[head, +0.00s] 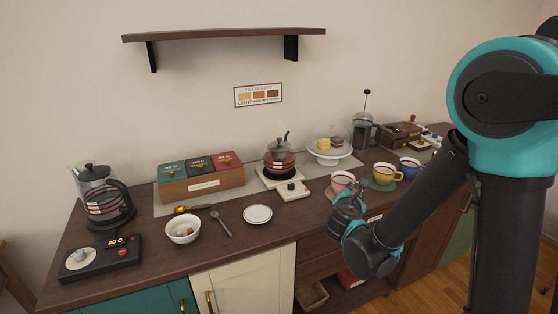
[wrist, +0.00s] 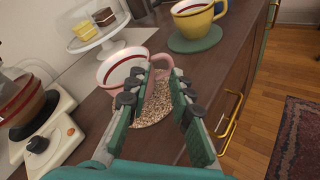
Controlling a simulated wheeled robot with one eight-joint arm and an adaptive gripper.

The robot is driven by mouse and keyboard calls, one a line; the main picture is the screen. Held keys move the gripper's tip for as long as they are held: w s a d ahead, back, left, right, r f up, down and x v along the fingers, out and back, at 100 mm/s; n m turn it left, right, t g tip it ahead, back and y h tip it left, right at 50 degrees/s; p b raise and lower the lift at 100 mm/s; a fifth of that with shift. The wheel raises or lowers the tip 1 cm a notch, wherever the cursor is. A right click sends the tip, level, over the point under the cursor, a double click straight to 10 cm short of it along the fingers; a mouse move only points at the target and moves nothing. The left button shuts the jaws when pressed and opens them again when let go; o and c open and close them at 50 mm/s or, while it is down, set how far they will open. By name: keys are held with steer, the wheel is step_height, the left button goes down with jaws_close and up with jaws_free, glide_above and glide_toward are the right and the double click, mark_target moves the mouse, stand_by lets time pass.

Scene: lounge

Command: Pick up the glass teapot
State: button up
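The glass teapot (head: 279,160) holds brown tea and stands on a cream warmer (head: 290,189) with a black knob, at the back middle of the counter. In the wrist view, part of the teapot (wrist: 22,102) shows at the left edge, cut off by the frame. My gripper (head: 346,212) is in front and to the right of the teapot, apart from it, near the pink cup (head: 342,181). In the wrist view, my gripper (wrist: 160,82) is open, with nothing held between its fingers. The pink cup (wrist: 122,68) and its speckled coaster (wrist: 153,105) lie beyond and below the fingers.
A cake stand (head: 329,154) is right of the teapot, with a French press (head: 363,131) beyond. Yellow (head: 383,174) and blue cups (head: 410,167) stand at right. A tea box (head: 201,182), small plate (head: 257,214), bowl (head: 183,230) and kettle (head: 104,198) are left. A shelf (head: 224,35) hangs above.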

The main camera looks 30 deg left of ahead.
steer(key=s+a+n+y, duration=0.1)
steer(key=s+a+n, duration=0.1)
steer(key=a, duration=0.3)
steer(key=s+a+r+n+t+y, duration=0.1)
steer(key=s+a+n+y, duration=0.1)
steer(key=a+n, duration=0.2)
steer(key=s+a+n+t+y, duration=0.1)
steer(key=s+a+n+y, duration=0.1)
steer(key=a, duration=0.4)
steer(key=shift+s+a+r+n, duration=0.2)
steer(key=shift+a+n, duration=0.05)
steer(key=shift+n, duration=0.55)
glide_toward(305, 161)
steer(key=x, duration=0.3)
steer(key=shift+w+f, duration=0.1)
steer(key=shift+w, duration=0.25)
steer(key=shift+x, duration=3.5)
steer(key=shift+y, duration=0.3)
jaws_close()
